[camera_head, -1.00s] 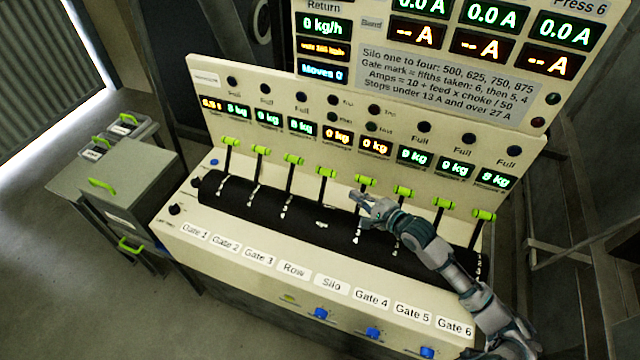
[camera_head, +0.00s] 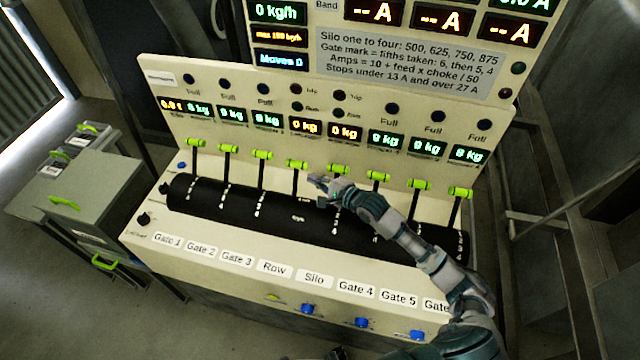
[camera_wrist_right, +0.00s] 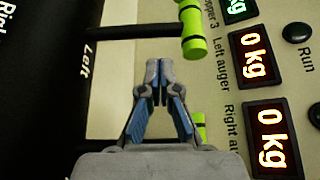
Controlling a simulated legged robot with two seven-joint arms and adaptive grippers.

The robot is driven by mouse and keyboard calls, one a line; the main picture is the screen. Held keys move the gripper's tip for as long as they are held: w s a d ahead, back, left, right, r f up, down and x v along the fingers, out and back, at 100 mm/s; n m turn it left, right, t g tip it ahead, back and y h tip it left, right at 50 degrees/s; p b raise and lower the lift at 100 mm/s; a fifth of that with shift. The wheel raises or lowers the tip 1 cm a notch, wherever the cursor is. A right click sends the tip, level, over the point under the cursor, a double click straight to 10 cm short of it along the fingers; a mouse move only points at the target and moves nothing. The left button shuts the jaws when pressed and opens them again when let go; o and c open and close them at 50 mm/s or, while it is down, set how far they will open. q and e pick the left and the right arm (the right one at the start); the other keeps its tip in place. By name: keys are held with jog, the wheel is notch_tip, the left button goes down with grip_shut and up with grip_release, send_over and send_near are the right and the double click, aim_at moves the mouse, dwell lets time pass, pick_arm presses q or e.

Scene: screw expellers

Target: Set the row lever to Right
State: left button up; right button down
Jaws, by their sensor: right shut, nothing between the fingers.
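The row lever (camera_head: 297,164) is the fourth of the green-tipped levers, above the "Row" label (camera_head: 274,269). It stands upright from the black drum. My right gripper (camera_head: 316,181) is shut and empty, just right of the row lever and in front of the silo lever (camera_head: 337,170). In the right wrist view the gripper (camera_wrist_right: 153,78) has its tips together, below a green lever handle (camera_wrist_right: 193,33) and apart from it. That lever's shaft runs left toward the drum, near the printed word "Left" (camera_wrist_right: 87,62). A partly cut-off "Rig" shows farther left. My left gripper is out of view.
Gate levers stand close on both sides, such as the Gate 3 lever (camera_head: 261,154) and the Gate 4 lever (camera_head: 377,176). The black drum (camera_head: 250,202) lies under the gripper. A panel with kg displays (camera_head: 305,127) rises behind. Grey boxes (camera_head: 90,190) stand at left.

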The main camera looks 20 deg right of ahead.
aim_at(297, 176)
jog(key=shift+n+t, duration=0.5)
jog(key=shift+n, duration=0.3)
jog(key=a+p, duration=0.2)
jog(key=w+a, duration=0.1)
jog(key=a, duration=0.1)
jog(key=shift+r+p, duration=0.35)
jog(key=shift+p, duration=0.05)
jog(key=s+a+n+t+p, duration=0.1)
jog(key=s+a+n, duration=0.1)
jog(key=s, duration=0.1)
jog(key=shift+s+a+r+t+p, duration=0.2)
jog(key=shift+s+r+t+p, duration=0.05)
jog(key=shift+r+t+p, duration=0.15)
jog(key=s+a+n, duration=0.1)
jog(key=s+a+n+t+y+b, duration=0.1)
jog(key=s, duration=0.1)
jog(key=s+a+n, duration=0.1)
jog(key=n, duration=0.1)
jog(key=shift+s+f+y+b, duration=0.2)
jog(key=shift+f+y+b, duration=0.15)
jog(key=shift+f+y, duration=0.05)
jog(key=shift+s+a+f+n+t+y+b, duration=0.25)
jog(key=shift+s+a+n+b, duration=0.1)
jog(key=shift+s+n, duration=0.25)
jog(key=shift+s+a+f+n+t+y+b, duration=0.15)
jog(key=shift+s+a+n+y+b, duration=0.2)
jog(key=shift+n, duration=0.35)
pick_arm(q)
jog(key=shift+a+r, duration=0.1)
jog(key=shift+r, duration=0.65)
